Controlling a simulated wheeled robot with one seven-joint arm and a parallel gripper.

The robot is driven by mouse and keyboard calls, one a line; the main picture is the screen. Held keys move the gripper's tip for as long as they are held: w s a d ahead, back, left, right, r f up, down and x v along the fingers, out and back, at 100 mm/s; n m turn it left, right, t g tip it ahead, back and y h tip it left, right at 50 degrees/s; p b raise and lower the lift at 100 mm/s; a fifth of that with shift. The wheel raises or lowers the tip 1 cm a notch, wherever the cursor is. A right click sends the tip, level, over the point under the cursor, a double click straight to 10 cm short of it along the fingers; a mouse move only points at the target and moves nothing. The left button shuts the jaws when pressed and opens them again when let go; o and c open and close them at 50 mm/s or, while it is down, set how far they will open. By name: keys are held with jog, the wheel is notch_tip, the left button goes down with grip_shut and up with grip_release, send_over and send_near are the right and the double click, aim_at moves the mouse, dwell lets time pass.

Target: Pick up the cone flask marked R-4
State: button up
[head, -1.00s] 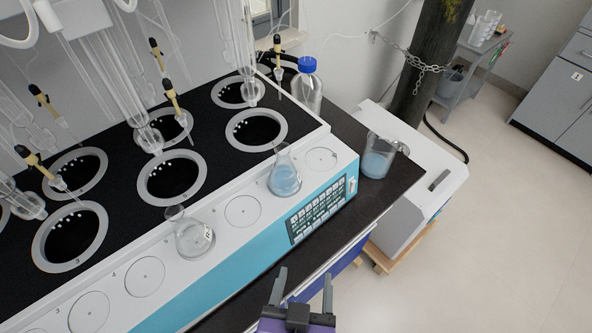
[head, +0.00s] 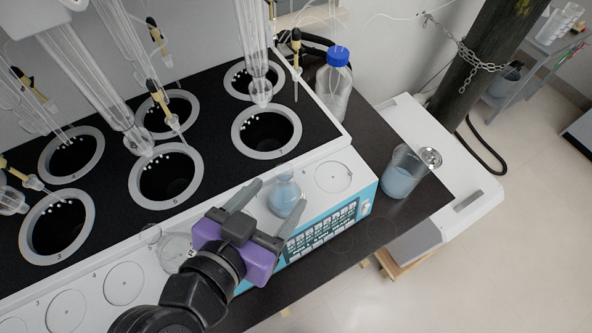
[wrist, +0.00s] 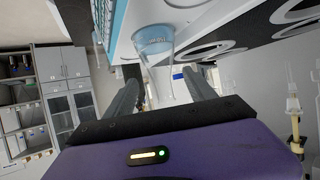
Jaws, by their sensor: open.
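A cone flask with pale blue liquid (head: 285,196) stands upright on the white ledge of the distiller. In the wrist view the same flask (wrist: 155,42) shows ahead, its neck in line with the gap between my fingers; its mark is not readable. My gripper (head: 281,193) is open, with its fingertips close to this flask; I cannot tell whether they reach around it. A second, clear cone flask (head: 172,248) stands further left on the ledge, partly hidden behind my gripper. It bears a small label that I cannot read fully.
A beaker of blue liquid (head: 401,178) and a blue-capped bottle (head: 334,84) stand on the dark bench to the right and behind. Glass tubes hang over the distiller's black top (head: 213,143). The ledge circle (head: 333,177) right of the blue flask is empty.

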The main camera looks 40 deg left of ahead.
jog(key=shift+p+x, duration=0.8)
jog(key=shift+x, duration=3.1)
jog(key=shift+a+r, duration=0.1)
grip_shut()
jog(key=shift+r, duration=0.1)
